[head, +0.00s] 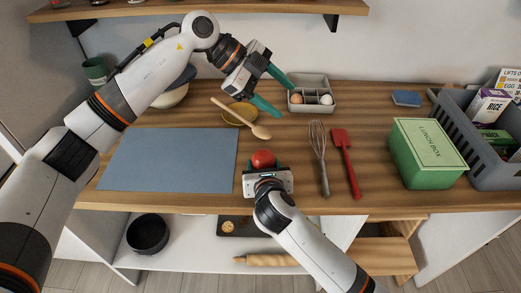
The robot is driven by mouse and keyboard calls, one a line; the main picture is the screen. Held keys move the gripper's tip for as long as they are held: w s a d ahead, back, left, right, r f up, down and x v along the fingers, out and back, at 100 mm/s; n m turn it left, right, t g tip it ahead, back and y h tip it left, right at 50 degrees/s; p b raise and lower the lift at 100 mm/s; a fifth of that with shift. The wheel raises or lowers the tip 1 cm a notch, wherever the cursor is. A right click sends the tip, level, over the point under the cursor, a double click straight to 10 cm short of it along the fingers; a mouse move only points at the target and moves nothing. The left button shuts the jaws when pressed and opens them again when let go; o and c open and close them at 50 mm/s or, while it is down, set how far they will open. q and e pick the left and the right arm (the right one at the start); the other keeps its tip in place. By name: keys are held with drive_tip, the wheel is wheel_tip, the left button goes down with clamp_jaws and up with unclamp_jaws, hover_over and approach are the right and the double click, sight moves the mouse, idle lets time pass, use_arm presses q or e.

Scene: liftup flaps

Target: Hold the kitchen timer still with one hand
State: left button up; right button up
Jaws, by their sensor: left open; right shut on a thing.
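The red round thing that looks like the kitchen timer (263,159) stands on the wooden counter just right of the blue mat. My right gripper (264,168) is at it from the front edge side, shut on it, and the gripper body hides its lower part. My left gripper (279,92) is open and empty, its teal fingers spread above the counter near the wooden spoon and the grey egg tray.
A blue mat (165,160) lies at left. A wooden spoon (240,117) rests on a yellow dish (239,115). An egg tray (312,84) is behind.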

sight(260, 153)
use_arm(q)
drive_tip(key=a+f+n+y, duration=0.4)
drive_tip(key=a+f+y, duration=0.1)
drive_tip(key=a, duration=0.3)
drive_tip(key=x, duration=0.8)
drive_tip(key=s+x, duration=0.1)
drive_tip(key=x, duration=0.3)
drive_tip(key=shift+a+f, duration=0.15)
drive_tip(key=shift+f, duration=0.1)
drive_tip(key=c, duration=0.7)
